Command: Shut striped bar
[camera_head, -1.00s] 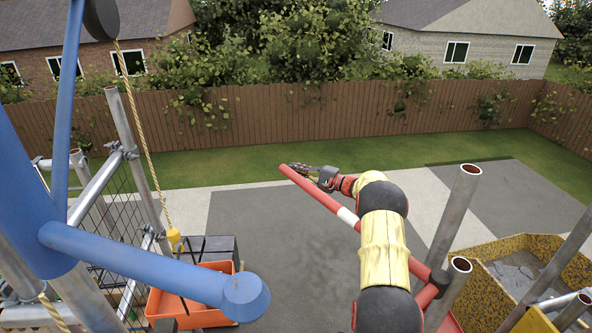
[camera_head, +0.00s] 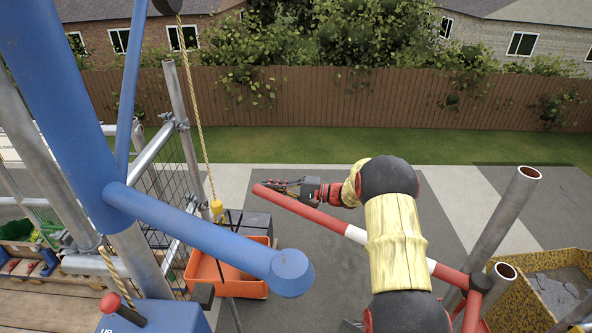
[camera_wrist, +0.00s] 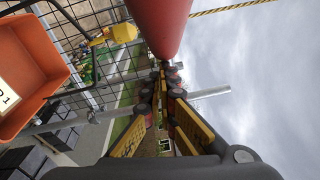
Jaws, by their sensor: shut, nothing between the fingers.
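The striped bar (camera_head: 325,223), red with white bands, reaches from the post at the lower right to a free end above the paving. That free end is left of the posts and apart from the blue frame. My gripper (camera_head: 277,186) is at the bar's free end on its far side, shut and empty. It looks close against the bar, but I cannot tell whether they touch. In the wrist view the bar's red part (camera_wrist: 160,18) fills the top middle, beside my shut fingers (camera_wrist: 163,78).
A blue frame arm (camera_head: 200,236) sticks out near the bar's free end. An orange tub (camera_head: 250,285) with dark blocks and a yellow hook (camera_head: 216,207) on a rope are behind it. A yellow skip (camera_head: 518,300) is right of the grey posts (camera_head: 505,220).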

